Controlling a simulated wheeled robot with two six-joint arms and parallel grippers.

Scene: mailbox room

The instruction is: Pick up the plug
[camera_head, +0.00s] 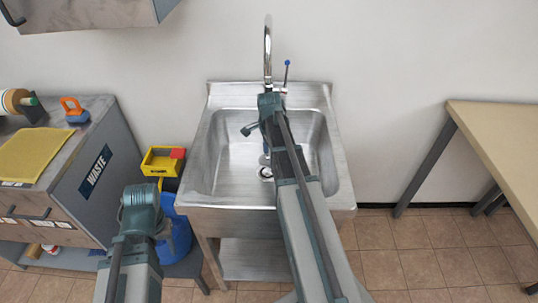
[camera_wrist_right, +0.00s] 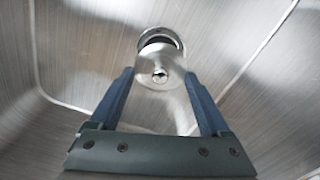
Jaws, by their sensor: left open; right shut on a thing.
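The metal plug (camera_wrist_right: 160,72) is a shiny round piece with a small hole in its face. It sits between the two blue fingers of my right gripper (camera_wrist_right: 158,82), which is shut on it. The dark drain opening (camera_wrist_right: 162,37) shows partly behind the plug; I cannot tell how far apart they are. In the head view my right arm reaches into the steel sink (camera_head: 230,180), with the gripper low over the basin and partly hidden by the arm. My left gripper (camera_head: 140,207) is open, left of the sink's front edge, its fingers mostly hidden.
A tall faucet (camera_head: 268,45) and a blue-tipped lever (camera_head: 287,72) stand behind the basin. A wooden table (camera_head: 505,130) is at right.

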